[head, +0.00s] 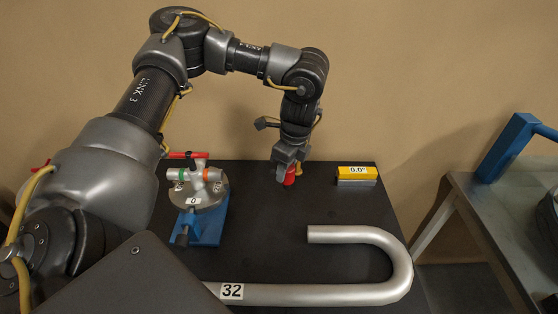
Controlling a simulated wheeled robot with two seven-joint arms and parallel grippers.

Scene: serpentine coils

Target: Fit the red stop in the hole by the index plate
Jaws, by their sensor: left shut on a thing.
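My left gripper (284,173) is at the back middle of the dark table, pointing down, and is shut on the red stop (290,180). Only a small part of the stop shows beside the fingers; I cannot tell whether it touches the table. The round grey index plate (212,193) with a "0" label is to the left, on a blue base (209,226). A pipe-like fixture with green and orange bands and a red bar (187,155) stands over the plate. I cannot make out the hole. My right gripper is not in view.
A bent silver tube (380,240) labelled "32" lies across the front right of the table (270,232). A yellow block marked "0.0°" (357,172) sits at the back right. A small brass-coloured piece (298,168) is beside the stop. A grey bench with a blue frame (506,147) stands farther right.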

